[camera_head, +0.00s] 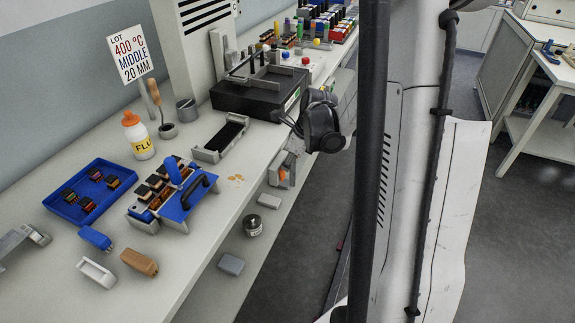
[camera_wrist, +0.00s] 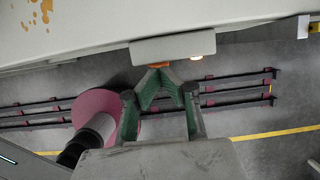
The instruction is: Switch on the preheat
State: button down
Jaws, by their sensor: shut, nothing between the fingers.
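The preheat switch cannot be identified for certain. A grey box (camera_wrist: 172,48) with a small orange part on its underside sits at the bench edge in the wrist view. My gripper (camera_wrist: 160,68) is shut and empty, its green-lined fingertips just below that box in the picture; I cannot tell whether they touch it. A grey unit with an orange part (camera_head: 282,172) shows below the bench edge.
The bench (camera_head: 50,180) holds a blue tray (camera_head: 60,206), a blue-handled fixture (camera_head: 190,205), a FLU bottle (camera_head: 138,137), and a sign (camera_head: 129,53) reading 400 °C, middle, 20 mm. Loose connector parts lie at the front left. Open floor lies right of the bench.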

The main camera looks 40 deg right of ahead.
jog(key=p+v, duration=0.2)
jog(key=v, duration=0.9)
jog(key=shift+s+d+r, duration=0.15)
jog(key=shift+s+d, duration=0.1)
jog(key=shift+s, duration=0.05)
dwell(0.4)
jog(key=s+a+r+n+t, duration=0.1)
jog(key=s+a+r+n, duration=0.2)
jog(key=a+n, duration=0.4)
jog(key=s+a+r+n+t+h, duration=0.1)
jog(key=s+a+r+n, duration=0.2)
jog(key=n, duration=1)
jog(key=s+a+r+n+t+h, duration=0.1)
jog(key=s+a+r+n, duration=0.3)
jog(key=a+n, duration=0.5)
jog(key=s+a, duration=0.2)
jog(key=a, duration=0.2)
jog(key=shift+s+n+t, duration=0.2)
jog(key=shift+n+t, duration=0.2)
